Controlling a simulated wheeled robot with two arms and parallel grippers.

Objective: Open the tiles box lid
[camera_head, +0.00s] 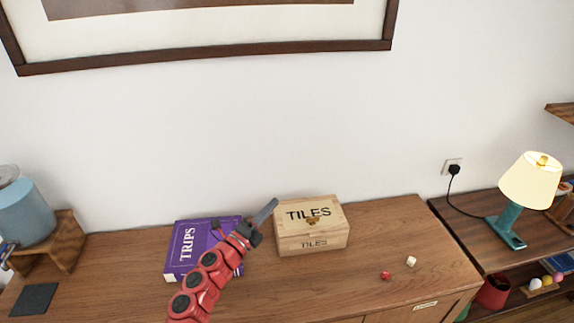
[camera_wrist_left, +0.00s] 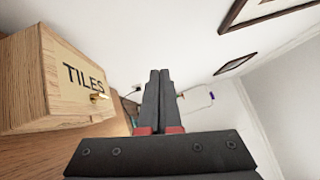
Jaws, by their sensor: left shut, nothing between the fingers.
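The wooden tiles box (camera_head: 312,243) stands on the wooden cabinet with its lid (camera_head: 309,210) shut. A small brass clasp shows at the front edge. In the left wrist view the box (camera_wrist_left: 65,85) is at the left, with its clasp (camera_wrist_left: 98,97) facing the camera's side. My left gripper (camera_head: 266,212) is just left of the box, its fingers pointing up and right near the lid's left edge. The left wrist view shows its fingers (camera_wrist_left: 159,75) together and empty, apart from the box. My right gripper is in neither view.
A red die (camera_head: 386,275) and a white die (camera_head: 411,261) lie right of the tiles box. A lamp (camera_head: 531,180) stands on the lower shelf at right. The cabinet top before the box is clear.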

